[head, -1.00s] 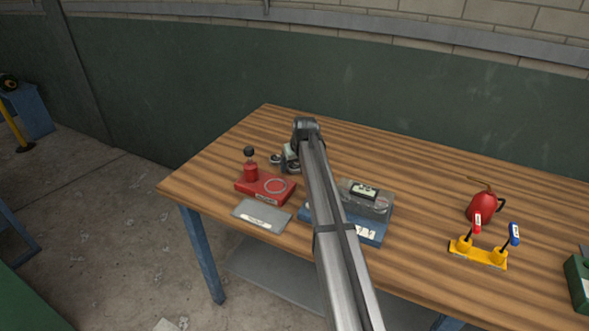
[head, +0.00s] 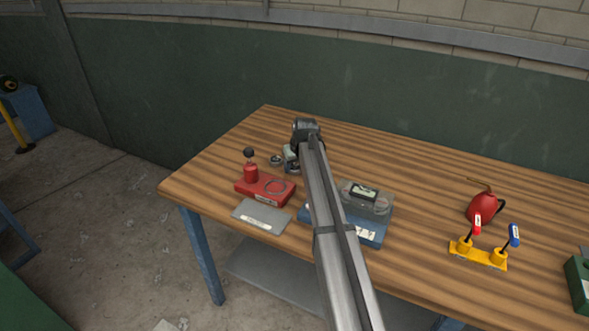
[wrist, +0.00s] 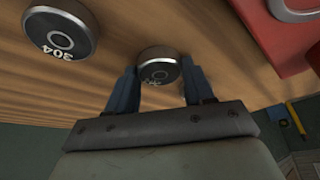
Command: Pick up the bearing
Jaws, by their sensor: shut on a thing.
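My gripper (wrist: 159,72) is shut on a round metal bearing (wrist: 156,62), with one blue-grey finger on each side of it. The bearing has a dark face with a small central hole and a pale marking too small to read. I cannot tell whether it touches the table. A second, similar bearing (wrist: 68,38) marked "304" is apart at the upper left of the wrist view. In the head view, one bearing (head: 275,160) shows on the table just left of my gripper (head: 291,162). The held bearing is mostly hidden there.
A grey plate (head: 262,216) and a blue case (head: 366,235) lie in front. A red can (head: 480,207) and yellow rack (head: 478,255) stand right. The table's back is clear.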

